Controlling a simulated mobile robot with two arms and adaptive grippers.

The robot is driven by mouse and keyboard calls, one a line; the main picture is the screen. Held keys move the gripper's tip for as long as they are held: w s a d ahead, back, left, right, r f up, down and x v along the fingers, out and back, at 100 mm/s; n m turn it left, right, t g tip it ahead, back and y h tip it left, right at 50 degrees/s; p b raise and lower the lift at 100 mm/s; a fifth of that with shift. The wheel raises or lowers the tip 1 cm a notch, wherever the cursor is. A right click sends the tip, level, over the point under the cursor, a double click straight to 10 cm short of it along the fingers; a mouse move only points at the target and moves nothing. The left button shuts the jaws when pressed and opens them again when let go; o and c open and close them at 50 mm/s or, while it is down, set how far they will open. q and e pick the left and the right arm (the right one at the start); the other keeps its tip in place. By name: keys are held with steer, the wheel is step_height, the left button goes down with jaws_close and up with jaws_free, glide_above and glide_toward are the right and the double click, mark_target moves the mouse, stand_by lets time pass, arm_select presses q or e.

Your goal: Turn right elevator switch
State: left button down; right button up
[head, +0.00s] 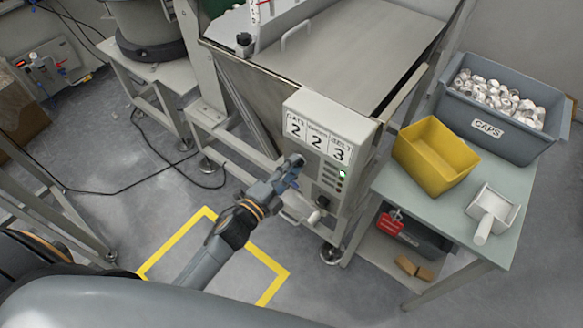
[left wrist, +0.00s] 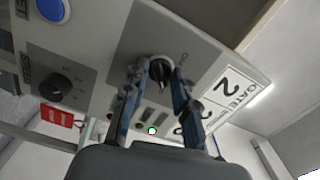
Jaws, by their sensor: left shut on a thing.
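A grey control box (head: 331,128) on the front of the machine carries number cards reading 2, 2 and 3, with small indicators, one lit green. My left gripper (head: 296,164) reaches the left part of its front panel. In the left wrist view, its two fingers are closed around a dark rotary switch (left wrist: 160,73) with a pale ring, on a grey plate. The switch's label and exact pointer angle are hidden by the fingers. Beside it on the panel sits a black dial (left wrist: 55,88). My right gripper is not in view.
A blue button (left wrist: 52,10) sits at the panel's edge. A side table (head: 463,206) at the right bears a yellow bin (head: 436,158), a grey caps crate (head: 491,122) and a white scoop (head: 492,212). Yellow floor lines (head: 270,290) lie under my arm.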

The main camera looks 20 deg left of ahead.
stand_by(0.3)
arm_select(q)
steer(key=c, duration=1.1)
jaws_free()
steer(key=shift+o, duration=0.2)
steer(key=v, duration=1.2)
